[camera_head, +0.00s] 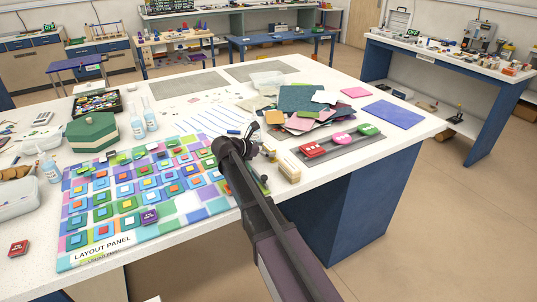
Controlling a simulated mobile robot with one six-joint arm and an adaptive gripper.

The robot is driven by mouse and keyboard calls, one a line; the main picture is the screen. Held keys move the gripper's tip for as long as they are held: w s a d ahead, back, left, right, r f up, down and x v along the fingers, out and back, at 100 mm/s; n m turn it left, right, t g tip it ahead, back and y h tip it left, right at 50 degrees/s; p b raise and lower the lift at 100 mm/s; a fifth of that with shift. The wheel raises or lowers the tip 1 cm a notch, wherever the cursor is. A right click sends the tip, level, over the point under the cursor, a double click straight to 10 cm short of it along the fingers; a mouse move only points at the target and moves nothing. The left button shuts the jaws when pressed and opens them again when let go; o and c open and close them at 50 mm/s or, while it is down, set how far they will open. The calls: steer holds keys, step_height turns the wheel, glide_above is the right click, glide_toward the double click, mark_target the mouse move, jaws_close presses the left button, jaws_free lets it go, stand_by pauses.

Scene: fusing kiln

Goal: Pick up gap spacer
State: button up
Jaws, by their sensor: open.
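My arm reaches from the bottom of the picture over the front of the white worktable (400,133). My gripper (268,152) is at its far end, small and partly hidden by my own arm links. It is open, and I see nothing held in it. No thing is clearly recognisable as the gap spacer at this size. A cream block (290,167) stands just right of my gripper near the front edge. My arm hides part of the table beside the layout panel (185,203).
The panel carries several coloured tiles. A dark strip (345,148) with red, pink and green buttons lies to the right. Glass sheets (303,98) are stacked behind. A green-topped box (92,133) and bottles (138,127) stand left. The table's right end is fairly clear.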

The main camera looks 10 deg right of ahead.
steer(key=shift+w+d+f, duration=0.2)
steer(key=shift+d, duration=0.2)
steer(key=c, duration=0.9)
